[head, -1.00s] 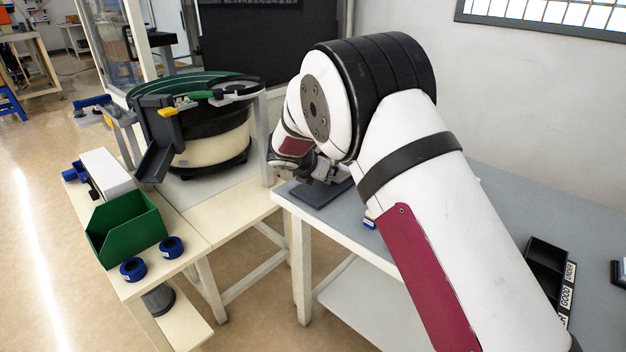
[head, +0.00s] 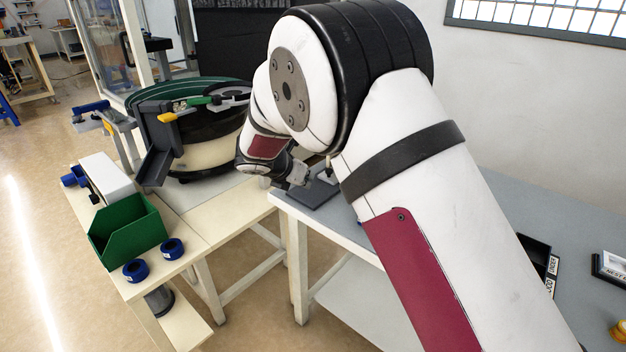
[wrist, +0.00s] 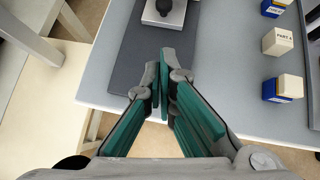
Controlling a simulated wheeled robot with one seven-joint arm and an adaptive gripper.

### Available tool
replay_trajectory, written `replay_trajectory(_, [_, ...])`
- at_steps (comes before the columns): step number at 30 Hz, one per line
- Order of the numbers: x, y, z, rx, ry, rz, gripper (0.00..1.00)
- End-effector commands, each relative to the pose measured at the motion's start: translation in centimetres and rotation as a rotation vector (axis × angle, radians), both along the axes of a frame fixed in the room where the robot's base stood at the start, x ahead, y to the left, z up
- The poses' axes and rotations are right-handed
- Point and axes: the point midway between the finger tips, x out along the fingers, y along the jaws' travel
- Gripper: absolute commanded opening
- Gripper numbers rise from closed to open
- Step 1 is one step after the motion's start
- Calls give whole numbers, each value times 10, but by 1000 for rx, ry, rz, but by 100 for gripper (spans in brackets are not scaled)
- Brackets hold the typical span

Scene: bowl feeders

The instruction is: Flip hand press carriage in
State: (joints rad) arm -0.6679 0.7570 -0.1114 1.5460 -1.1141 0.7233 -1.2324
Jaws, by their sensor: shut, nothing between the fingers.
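The hand press stands near the corner of the grey bench. Its dark base plate (head: 316,196) shows in the head view, and the upper part is largely hidden by my arm. In the wrist view the base plate (wrist: 127,62) runs up the picture, with a pale metal block, perhaps the carriage (wrist: 150,17), and a black knob (wrist: 166,7) at the top edge. My gripper (wrist: 161,72), with green-padded fingers, is shut and empty. Its tips are just short of the metal block in the picture, apart from it. In the head view my gripper (head: 298,176) is at the plate's left end.
A bowl feeder (head: 195,125) and a green bin (head: 128,228) are on the table at left. A black tray (head: 533,262) lies at right. Bare bench (wrist: 215,70) separates plate and blocks.

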Motion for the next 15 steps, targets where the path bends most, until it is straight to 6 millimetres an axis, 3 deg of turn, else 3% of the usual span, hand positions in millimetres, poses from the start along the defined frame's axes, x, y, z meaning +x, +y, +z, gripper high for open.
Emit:
replay_trajectory(6, [-21, 11, 22, 0, 0, 0, 0])
replay_trajectory(15, [-27, 13, 26, -1, 1, -1, 0])
